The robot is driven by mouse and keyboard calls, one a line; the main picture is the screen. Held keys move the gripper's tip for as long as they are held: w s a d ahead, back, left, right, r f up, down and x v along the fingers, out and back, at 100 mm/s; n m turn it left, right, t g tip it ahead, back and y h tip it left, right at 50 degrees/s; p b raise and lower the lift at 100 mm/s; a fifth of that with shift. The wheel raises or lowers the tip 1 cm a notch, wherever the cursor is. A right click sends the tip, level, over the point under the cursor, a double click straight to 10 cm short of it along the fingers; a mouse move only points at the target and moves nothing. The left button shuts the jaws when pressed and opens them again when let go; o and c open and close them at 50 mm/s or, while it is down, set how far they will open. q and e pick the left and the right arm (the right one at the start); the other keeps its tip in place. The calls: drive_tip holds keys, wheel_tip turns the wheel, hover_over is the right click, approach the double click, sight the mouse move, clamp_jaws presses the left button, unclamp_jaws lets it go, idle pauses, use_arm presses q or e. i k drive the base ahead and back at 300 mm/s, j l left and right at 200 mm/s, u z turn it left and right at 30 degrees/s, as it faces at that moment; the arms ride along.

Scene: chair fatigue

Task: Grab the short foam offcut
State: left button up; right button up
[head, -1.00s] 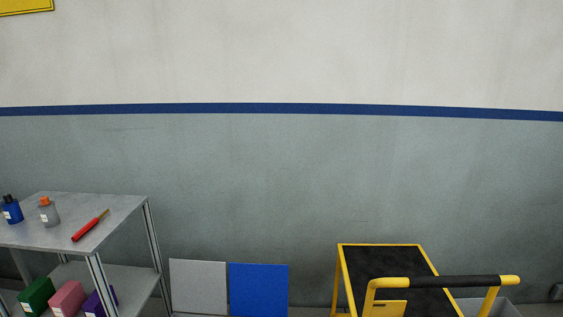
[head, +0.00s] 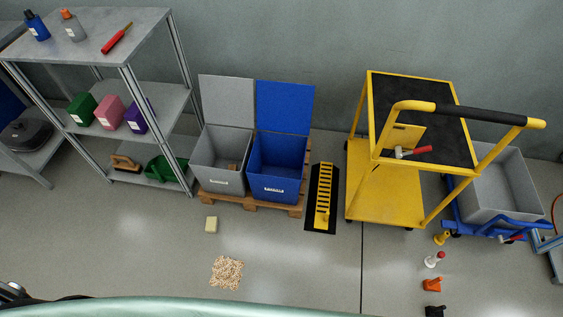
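A small pale yellow block (head: 211,224), which looks like the short foam offcut, lies on the floor in the head view. It is in front of the grey bin (head: 218,180) and left of the middle. It lies apart from the bins and from a beige speckled patch (head: 227,272) nearer to me. Neither of my grippers can be made out in the head view.
A blue bin (head: 275,188) stands beside the grey one on a wooden pallet (head: 235,199). A metal shelf (head: 158,77) is at left, a yellow cart (head: 383,196) at right. A pale green edge (head: 200,307) crosses the bottom. The floor around the block is clear.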

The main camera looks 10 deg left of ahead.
sight(212, 222)
drive_tip(key=u, duration=1.15)
